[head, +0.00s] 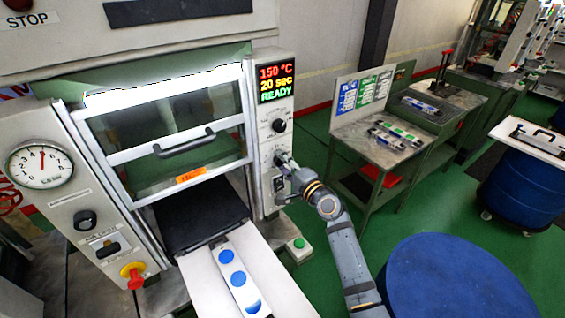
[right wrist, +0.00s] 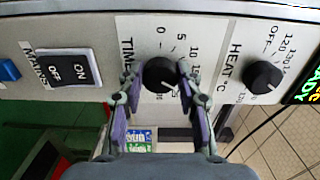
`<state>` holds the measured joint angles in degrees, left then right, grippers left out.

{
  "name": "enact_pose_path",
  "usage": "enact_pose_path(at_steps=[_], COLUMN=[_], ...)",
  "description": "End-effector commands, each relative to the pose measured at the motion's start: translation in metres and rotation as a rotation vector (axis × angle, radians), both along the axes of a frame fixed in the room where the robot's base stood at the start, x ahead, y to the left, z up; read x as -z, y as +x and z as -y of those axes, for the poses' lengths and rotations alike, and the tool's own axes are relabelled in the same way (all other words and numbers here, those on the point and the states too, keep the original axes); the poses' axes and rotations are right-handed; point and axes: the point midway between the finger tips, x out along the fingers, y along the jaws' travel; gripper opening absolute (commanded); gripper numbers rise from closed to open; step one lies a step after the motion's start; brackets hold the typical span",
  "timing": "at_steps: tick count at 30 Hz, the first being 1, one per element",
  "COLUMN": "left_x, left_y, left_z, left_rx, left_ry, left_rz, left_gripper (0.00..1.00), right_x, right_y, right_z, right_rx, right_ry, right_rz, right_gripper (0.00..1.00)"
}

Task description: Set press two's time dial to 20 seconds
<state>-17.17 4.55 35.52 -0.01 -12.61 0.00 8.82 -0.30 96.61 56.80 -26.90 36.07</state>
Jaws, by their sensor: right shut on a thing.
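The press's panel (head: 268,150) stands right of the guarded press opening in the head view. Its display (head: 276,83) reads 150 °C, 20 sec, READY. My right gripper (head: 285,161) reaches this panel. In the right wrist view the black time dial (right wrist: 158,72) sits between the fingers of my right gripper (right wrist: 157,82), which are shut on its sides. The dial's white mark points to the lower right; part of its scale is hidden by the right finger. The heat dial (right wrist: 263,77) is to its right. My left gripper is not in view.
The mains switch (right wrist: 69,69) is left of the time dial in the right wrist view. A handled press guard (head: 185,145), a pressure gauge (head: 40,164) and a white strip with blue discs (head: 238,278) are nearby. A blue drum (head: 455,285) stands at the lower right.

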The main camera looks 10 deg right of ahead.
Motion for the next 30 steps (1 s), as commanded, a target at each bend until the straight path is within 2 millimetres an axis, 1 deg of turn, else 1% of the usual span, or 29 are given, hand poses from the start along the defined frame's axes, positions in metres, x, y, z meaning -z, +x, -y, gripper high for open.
enact_pose_path(at_steps=[7, 8, 12, 13, 20, 23, 26, 30], left_x=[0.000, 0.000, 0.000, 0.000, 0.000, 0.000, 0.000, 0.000], left_y=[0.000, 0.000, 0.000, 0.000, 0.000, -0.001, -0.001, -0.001], left_z=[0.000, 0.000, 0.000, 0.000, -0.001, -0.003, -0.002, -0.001], left_rx=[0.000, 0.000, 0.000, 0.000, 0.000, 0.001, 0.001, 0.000], left_ry=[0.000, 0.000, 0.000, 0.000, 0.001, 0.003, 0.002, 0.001], left_rz=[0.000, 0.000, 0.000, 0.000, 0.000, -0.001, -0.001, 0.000], left_gripper=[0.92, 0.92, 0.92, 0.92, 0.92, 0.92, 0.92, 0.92], right_x=[0.001, 0.001, 0.001, 0.001, 0.000, 0.001, 0.002, 0.002], right_y=[0.000, 0.000, 0.000, 0.000, 0.000, -0.003, -0.017, -0.049], right_z=[0.000, 0.000, 0.000, 0.000, 0.000, 0.002, 0.007, 0.020], right_rx=[0.000, 0.000, 0.000, 0.000, 0.000, 0.000, 0.001, 0.000], right_ry=[-0.001, -0.001, -0.002, -0.002, -0.002, -0.003, -0.005, -0.007], right_rz=[-0.001, -0.001, 0.000, 0.000, 0.000, -0.001, -0.001, -0.002], right_gripper=[0.03, 0.36, 0.55, 0.58, 0.58, 0.58, 0.58, 0.58])
